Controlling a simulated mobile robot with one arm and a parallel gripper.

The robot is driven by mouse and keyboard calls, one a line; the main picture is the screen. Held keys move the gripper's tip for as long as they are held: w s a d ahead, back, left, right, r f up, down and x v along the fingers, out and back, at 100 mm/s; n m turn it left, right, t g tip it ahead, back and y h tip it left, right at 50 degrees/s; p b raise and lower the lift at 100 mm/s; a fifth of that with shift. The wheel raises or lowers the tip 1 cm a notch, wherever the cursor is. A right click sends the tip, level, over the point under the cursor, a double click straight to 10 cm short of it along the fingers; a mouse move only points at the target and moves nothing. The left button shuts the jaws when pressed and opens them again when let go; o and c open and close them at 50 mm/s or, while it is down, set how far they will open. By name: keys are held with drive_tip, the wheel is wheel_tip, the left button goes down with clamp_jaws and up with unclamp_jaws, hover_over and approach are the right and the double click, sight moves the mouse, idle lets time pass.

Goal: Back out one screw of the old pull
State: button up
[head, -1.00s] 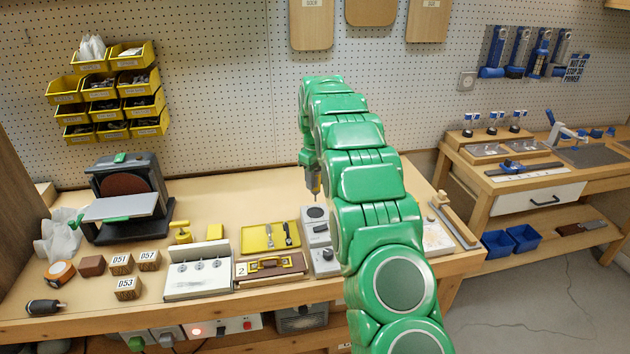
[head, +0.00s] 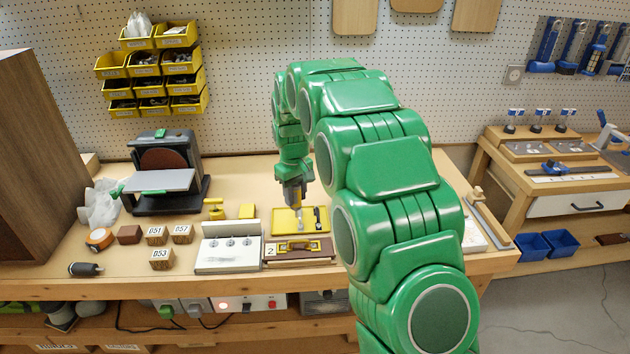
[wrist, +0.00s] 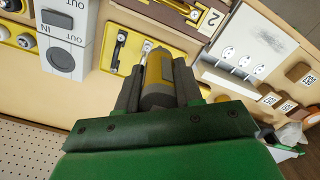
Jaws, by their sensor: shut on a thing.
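My gripper (head: 293,186) is shut on a grey-and-yellow driver-like tool (wrist: 157,72), which points down with its tip over or near the yellow tray (head: 283,229). The old pull (head: 297,246), a yellow or brass-coloured handle, is on a brown board (head: 318,256) marked 2, just in front of the tray. The board also shows at the top of the wrist view (wrist: 152,14).
The tray holds a dark-handled item (wrist: 119,48) and a pale one. A white box with a dial and IN/OUT labels (wrist: 64,50) stands beside the tray. A white stand (head: 228,262), numbered wooden blocks (head: 162,259) and a sander (head: 165,180) are to the left.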

drive_tip(key=shift+s+a+f, duration=0.7)
drive_tip(key=shift+s+f, duration=0.25)
drive_tip(key=shift+s+a+f, duration=0.7)
drive_tip(key=shift+s+f, duration=0.2)
drive_tip(key=shift+s, duration=0.1)
drive_tip(key=shift+s+a+f, duration=0.7)
drive_tip(key=shift+s+f, duration=0.25)
drive_tip(key=shift+f, duration=0.3)
drive_tip(key=shift+r, duration=0.6)
idle(2.3)
drive_tip(key=shift+r, duration=2.9)
